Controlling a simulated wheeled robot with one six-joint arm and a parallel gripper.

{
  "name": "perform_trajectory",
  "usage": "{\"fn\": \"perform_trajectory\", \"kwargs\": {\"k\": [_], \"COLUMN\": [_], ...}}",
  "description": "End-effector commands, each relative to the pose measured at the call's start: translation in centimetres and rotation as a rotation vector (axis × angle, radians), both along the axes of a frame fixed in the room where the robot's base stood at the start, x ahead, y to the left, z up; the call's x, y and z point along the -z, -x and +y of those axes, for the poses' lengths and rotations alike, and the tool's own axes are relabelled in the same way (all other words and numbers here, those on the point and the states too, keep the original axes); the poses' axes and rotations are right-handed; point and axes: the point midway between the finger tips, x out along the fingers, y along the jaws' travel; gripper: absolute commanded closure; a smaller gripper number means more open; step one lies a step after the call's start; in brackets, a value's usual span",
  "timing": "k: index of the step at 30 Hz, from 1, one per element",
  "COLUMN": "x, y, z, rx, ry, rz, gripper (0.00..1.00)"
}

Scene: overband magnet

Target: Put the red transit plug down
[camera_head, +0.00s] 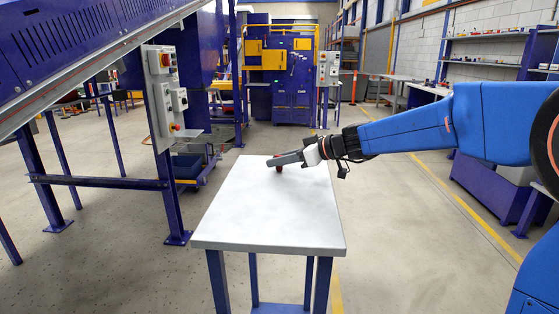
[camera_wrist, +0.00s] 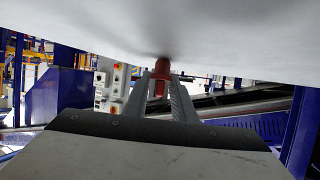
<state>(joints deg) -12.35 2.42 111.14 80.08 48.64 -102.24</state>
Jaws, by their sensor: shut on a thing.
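The red transit plug (camera_head: 278,168) is at the far part of the white tabletop (camera_head: 265,215), near its back edge. My gripper (camera_head: 276,162) comes in from the right, low over the table, and is shut on the plug. In the wrist view the red plug (camera_wrist: 159,80) sits between the two grey fingers (camera_wrist: 160,92), and its end meets or nearly meets the white surface (camera_wrist: 90,22), where a dark shadow shows. I cannot tell for sure whether it touches. Part of the plug is hidden by the fingers.
The rest of the tabletop is bare. A control panel (camera_head: 165,95) on a blue frame stands left of the table. A blue and yellow machine (camera_head: 290,75) stands at the back. Shelves and a blue bench (camera_head: 490,185) are at the right.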

Motion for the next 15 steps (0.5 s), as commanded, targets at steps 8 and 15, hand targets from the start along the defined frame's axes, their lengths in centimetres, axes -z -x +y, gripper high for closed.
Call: {"fn": "perform_trajectory", "kwargs": {"k": [8, 15], "x": [0.2, -0.03], "y": [0.0, 0.0], "z": [0.0, 0.0], "rx": [0.0, 0.0], "ry": [0.0, 0.0], "rz": [0.0, 0.0], "gripper": [0.57, 0.57]}}
